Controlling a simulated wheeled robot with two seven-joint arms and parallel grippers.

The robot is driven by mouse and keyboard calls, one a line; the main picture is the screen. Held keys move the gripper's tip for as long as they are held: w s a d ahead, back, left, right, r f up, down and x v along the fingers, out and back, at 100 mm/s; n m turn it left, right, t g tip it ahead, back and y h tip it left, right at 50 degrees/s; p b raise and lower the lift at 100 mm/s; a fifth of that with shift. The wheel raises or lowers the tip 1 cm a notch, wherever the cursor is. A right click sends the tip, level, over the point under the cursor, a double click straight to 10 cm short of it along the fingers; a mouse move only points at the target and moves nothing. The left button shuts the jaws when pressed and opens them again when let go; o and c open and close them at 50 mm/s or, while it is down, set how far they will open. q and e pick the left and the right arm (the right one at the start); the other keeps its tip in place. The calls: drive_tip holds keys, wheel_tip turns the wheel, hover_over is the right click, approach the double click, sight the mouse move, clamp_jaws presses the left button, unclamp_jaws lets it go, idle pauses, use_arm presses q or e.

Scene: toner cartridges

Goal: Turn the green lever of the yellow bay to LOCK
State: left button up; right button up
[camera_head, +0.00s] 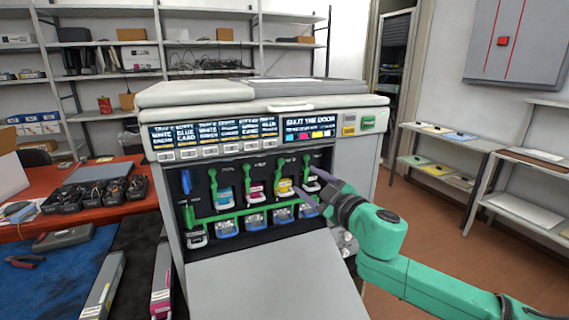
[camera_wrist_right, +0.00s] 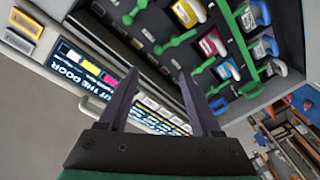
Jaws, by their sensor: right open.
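The yellow bay holds a yellow cartridge (camera_head: 284,186) in the upper row of the open printer; it also shows at the top of the right wrist view (camera_wrist_right: 187,12). Its green lever (camera_head: 280,167) stands above the cartridge in the head view. My right gripper (camera_head: 305,180) is in front of the bays, just right of the yellow bay. In the wrist view its fingers (camera_wrist_right: 159,72) are apart with nothing between them. The fingers partly cover the rightmost bay. My left gripper is out of view.
Magenta (camera_head: 255,191) and cyan (camera_head: 225,195) cartridges with their own green levers sit left of the yellow bay. A green bar (camera_head: 240,212) runs below them, above a row of blue-fronted units. The lowered door (camera_head: 262,285) juts out in front.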

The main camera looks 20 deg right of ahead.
drive_tip(key=p, duration=0.3)
approach(282, 164)
drive_tip(key=w, duration=0.6)
drive_tip(key=w+a+p, duration=0.1)
drive_tip(key=w, duration=0.1)
drive_tip(key=shift+w+a, duration=0.2)
drive_tip(key=shift+w, duration=0.15)
drive_tip(key=shift+c, duration=0.3)
